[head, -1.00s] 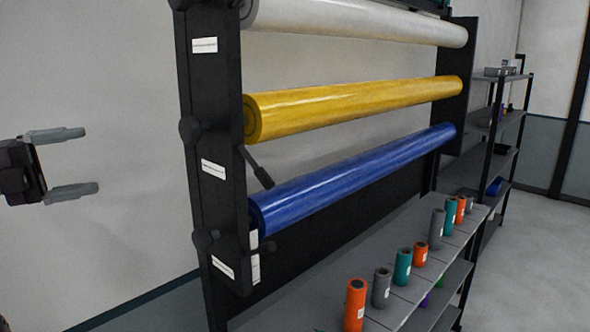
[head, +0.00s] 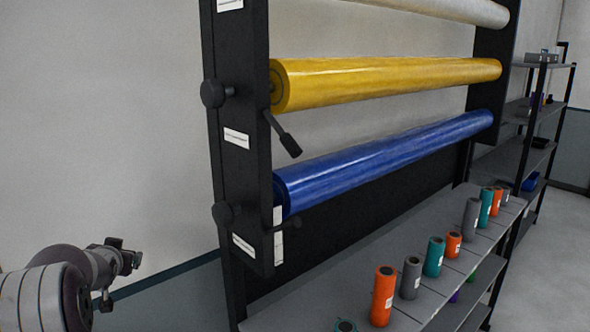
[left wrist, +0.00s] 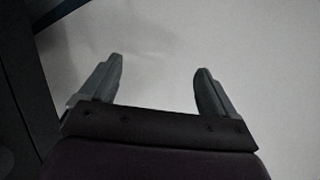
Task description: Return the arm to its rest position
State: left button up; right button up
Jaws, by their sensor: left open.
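My left arm (head: 60,290) comes in at the lower left of the head view, with the dark wrist end at its right. The gripper fingers cannot be made out clearly in that view. In the left wrist view my left gripper (left wrist: 158,90) shows two grey fingers spread wide apart with nothing between them. Behind them is a plain pale surface. My right arm and gripper are not in view.
A black rack (head: 240,160) holds a yellow roll (head: 390,82), a blue roll (head: 390,160) and a white roll (head: 440,8). Small coloured rolls stand on a grey shelf (head: 350,265) in front. The wall left of the rack is bare.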

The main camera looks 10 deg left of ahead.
pick_arm(q)
jog(key=s+d+f+m+g+h+b, duration=0.1)
jog(key=s+d+f+g+h+b, duration=0.5)
jog(key=s+d+f, duration=2.1)
jog(key=s+d+g+b, duration=0.3)
jog(key=d+b, duration=0.1)
jog(key=b, duration=0.1)
jog(key=shift+d+f+m+g, duration=0.25)
jog(key=shift+f+m+g, duration=0.1)
jog(key=shift+m+g, duration=0.05)
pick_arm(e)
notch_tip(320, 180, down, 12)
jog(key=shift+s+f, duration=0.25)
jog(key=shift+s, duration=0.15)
pick_arm(q)
jog(key=shift+w, duration=0.15)
jog(key=shift+c, duration=0.3)
